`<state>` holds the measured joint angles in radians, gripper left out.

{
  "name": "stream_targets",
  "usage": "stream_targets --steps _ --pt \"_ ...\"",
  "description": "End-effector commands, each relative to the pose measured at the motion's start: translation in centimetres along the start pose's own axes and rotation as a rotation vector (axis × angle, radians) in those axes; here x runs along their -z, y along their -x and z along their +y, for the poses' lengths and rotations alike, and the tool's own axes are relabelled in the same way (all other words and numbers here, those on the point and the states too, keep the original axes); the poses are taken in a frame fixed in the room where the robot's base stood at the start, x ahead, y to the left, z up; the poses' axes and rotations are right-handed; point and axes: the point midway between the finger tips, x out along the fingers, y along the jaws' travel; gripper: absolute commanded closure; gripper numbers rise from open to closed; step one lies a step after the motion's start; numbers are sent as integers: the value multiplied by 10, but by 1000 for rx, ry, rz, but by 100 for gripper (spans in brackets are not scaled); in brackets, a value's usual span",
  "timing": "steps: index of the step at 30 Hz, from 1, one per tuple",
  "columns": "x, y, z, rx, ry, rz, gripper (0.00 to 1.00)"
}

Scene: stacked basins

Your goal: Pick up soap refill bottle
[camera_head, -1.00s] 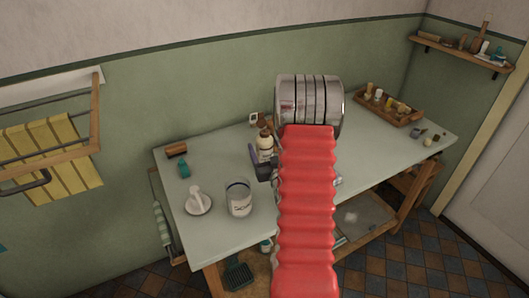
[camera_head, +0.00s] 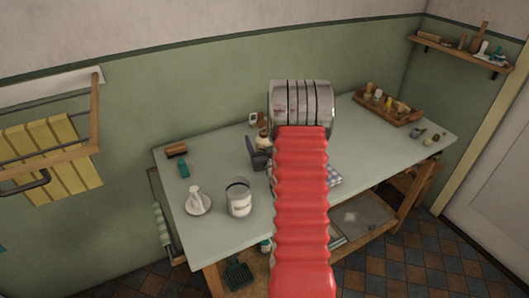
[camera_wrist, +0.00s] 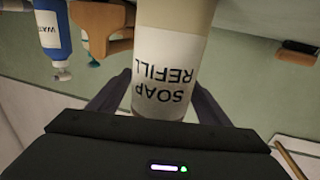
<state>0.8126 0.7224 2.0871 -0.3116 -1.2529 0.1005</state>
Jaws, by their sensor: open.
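The soap refill bottle (camera_head: 263,143) stands on the pale table, cream coloured and partly hidden behind my gripper and arm in the head view. In the wrist view the bottle (camera_wrist: 165,75) appears upside down, with its white "SOAP REFILL" label facing the camera. My gripper (camera_head: 258,156) is at the bottle, low over the table. In the wrist view my gripper's two dark fingers (camera_wrist: 158,98) are open, one on each side of the bottle. I cannot tell whether either finger touches it.
A brush (camera_head: 177,151) and a teal item (camera_head: 184,169) lie at back left. A wooden tray (camera_head: 390,119) holds several bottles at right. A blue bottle (camera_wrist: 52,32) shows in the wrist view.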

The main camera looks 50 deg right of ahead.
Motion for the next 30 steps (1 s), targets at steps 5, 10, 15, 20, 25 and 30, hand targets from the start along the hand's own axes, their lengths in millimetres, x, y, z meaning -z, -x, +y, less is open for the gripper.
stream_targets --steps 5,10,15,20,25,30 --pt "0 0 0 0 0 0 29" --pt "0 0 0 0 0 1 29" --pt "0 0 0 0 0 1 38" --pt "0 0 0 0 0 1 49" --pt "0 0 0 0 0 1 61" --pt "0 0 0 0 1 1 73"
